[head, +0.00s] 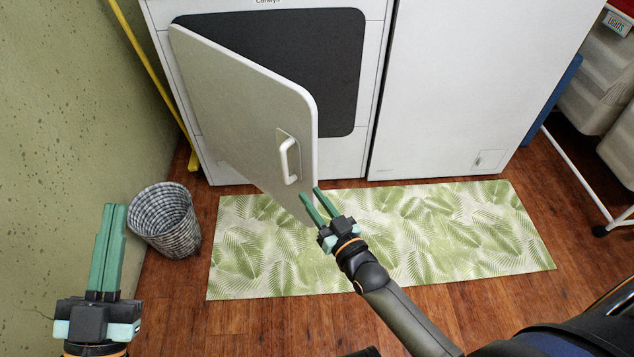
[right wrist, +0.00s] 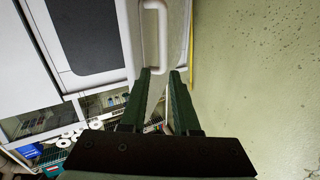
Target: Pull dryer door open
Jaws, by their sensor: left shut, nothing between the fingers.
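The dryer (head: 370,25) stands against the back, and its white door (head: 235,100) is swung partly open, showing a dark panel behind it. A white bar handle (head: 287,160) is on the door face near its free edge. My right gripper (head: 310,191) is open, with its fingertips by the door's lower free corner, below the handle. In the right wrist view, the handle (right wrist: 162,35) lies just ahead of the spread fingers, not clasped; whether a finger touches the door is unclear. My left gripper (head: 114,206) is shut and empty at the lower left, away from the door.
A wire-patterned basket (head: 165,220) stands on the wood floor by the green wall at left. A yellow pole (head: 150,75) leans by the dryer. A leaf-print mat (head: 400,235) lies in front. A second white appliance (head: 480,80) and a shelf rack (head: 580,175) are at right.

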